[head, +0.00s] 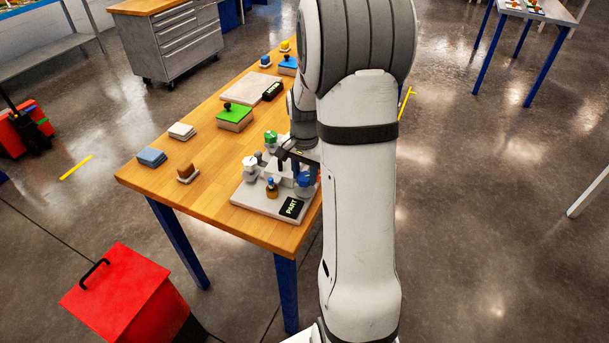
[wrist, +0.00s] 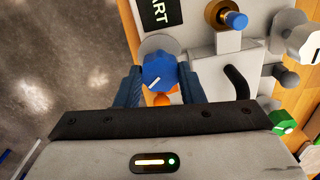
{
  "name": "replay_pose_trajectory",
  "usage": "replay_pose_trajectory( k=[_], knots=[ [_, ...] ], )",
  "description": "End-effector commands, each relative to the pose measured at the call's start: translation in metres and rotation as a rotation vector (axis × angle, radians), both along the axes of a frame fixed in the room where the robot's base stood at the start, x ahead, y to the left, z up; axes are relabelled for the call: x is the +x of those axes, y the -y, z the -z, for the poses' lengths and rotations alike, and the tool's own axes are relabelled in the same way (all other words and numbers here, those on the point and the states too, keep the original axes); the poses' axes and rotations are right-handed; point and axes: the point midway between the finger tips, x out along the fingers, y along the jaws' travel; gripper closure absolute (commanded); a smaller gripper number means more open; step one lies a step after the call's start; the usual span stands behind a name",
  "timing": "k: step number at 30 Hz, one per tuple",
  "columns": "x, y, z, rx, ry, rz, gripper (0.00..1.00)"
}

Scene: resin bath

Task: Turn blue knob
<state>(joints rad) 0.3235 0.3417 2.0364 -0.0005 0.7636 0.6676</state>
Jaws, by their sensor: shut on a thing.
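The blue knob (wrist: 160,72) has a lobed rim and a white pointer line. It stands on a light round base on the part fixture (head: 262,203), at the fixture's right side. In the head view the blue knob (head: 305,179) shows just beside my arm. My gripper (wrist: 161,84) is around the knob, one finger on its left and one on its right, shut on it. In the head view my gripper (head: 292,157) is dark and partly hidden by my arm. An orange part (wrist: 162,99) shows just below the knob between the fingers.
The fixture also carries a green knob (head: 271,137), a white knob (head: 250,162), a brass fitting with a blue top (wrist: 232,18) and a black hooked handle (wrist: 236,82). A green-lidded box (head: 235,116) stands farther back. A red bin (head: 122,295) stands beside the table.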

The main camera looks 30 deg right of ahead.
Motion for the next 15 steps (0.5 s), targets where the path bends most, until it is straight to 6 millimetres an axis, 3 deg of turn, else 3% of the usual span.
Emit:
replay_pose_trajectory(
  k=[15],
  knots=[
    [0.0006, -0.0009, 0.0006, 0.001, 0.002, 0.489, 0.88]
  ],
)
